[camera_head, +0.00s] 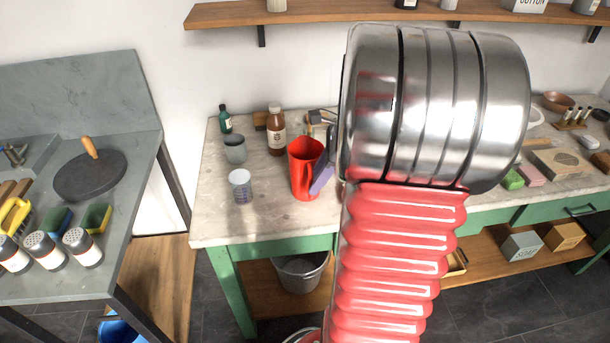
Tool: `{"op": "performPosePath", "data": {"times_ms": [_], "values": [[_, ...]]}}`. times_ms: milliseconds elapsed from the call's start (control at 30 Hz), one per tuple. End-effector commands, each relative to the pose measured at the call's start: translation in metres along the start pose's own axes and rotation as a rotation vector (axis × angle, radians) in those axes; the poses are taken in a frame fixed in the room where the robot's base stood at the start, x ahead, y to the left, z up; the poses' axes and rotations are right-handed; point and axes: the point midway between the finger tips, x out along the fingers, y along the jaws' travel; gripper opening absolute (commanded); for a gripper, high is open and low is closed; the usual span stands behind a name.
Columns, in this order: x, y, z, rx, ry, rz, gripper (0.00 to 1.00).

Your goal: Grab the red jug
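The red jug (303,172) stands upright on the pale worktop of the green-framed table, near its front left part. My arm, with red bellows and a large silver joint, fills the middle of the view just right of the jug. A slim purple piece that looks like a finger of my gripper (321,179) shows at the jug's right side, overlapping it in the picture. I cannot tell whether it touches the jug. The rest of my gripper is hidden behind my arm, so its opening does not show.
Left of the jug stand a clear beaker (240,186), a grey cup (235,150) and a green bottle (225,119). A brown bottle (276,134) stands behind it. A wooden shelf (330,15) hangs above. The worktop's front left corner is clear.

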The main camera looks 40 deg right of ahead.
Motion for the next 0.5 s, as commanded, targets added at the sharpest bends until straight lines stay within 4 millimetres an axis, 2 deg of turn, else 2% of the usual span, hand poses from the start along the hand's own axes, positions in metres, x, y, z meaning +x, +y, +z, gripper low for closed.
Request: {"op": "performPosePath", "data": {"times_ms": [167,400,500], "values": [[0.013,0.0,-0.001,0.0,0.0,0.003,0.32],[0.045,-0.001,-0.001,-0.001,-0.001,0.004,0.32],[0.051,-0.001,-0.001,-0.001,0.0,0.002,0.32]]}}
